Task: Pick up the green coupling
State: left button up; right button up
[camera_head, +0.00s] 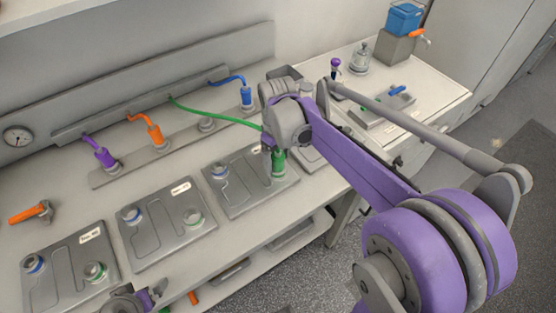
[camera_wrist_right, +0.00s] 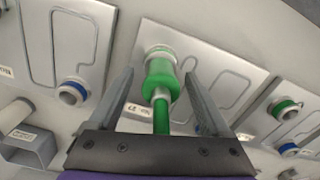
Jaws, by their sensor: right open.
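The green coupling (camera_head: 278,162) stands on a port of the third grey plate (camera_head: 238,196), with a green hose (camera_head: 215,113) running from it to the back rail. In the right wrist view the coupling (camera_wrist_right: 158,82) points away from me onto a green-ringed port. My right gripper (camera_wrist_right: 160,75) is open, with one finger on each side of the coupling and a visible gap to each. In the head view my right gripper (camera_head: 269,143) partly hides the coupling's top. My left gripper (camera_head: 136,300) is at the bottom edge, partly cut off; its jaws are unclear.
Purple (camera_head: 103,153), orange (camera_head: 154,132) and blue (camera_head: 246,95) couplings stand on the back strip. Two more plates (camera_head: 150,243) lie to the left. An orange-handled part (camera_head: 30,212) lies at far left. A blue bin (camera_head: 404,19) stands at back right.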

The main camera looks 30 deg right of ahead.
grip_shut()
dwell(0.4)
pick_arm(q)
jog(key=shift+w+r+p, duration=0.1)
jog(key=shift+r+p, duration=0.2)
jog(key=shift+r, duration=0.05)
pick_arm(e)
notch_tip(320, 180, up, 10)
jog(key=shift+f, duration=0.1)
dwell(0.4)
jog(key=c, duration=0.8)
grip_release()
grip_shut()
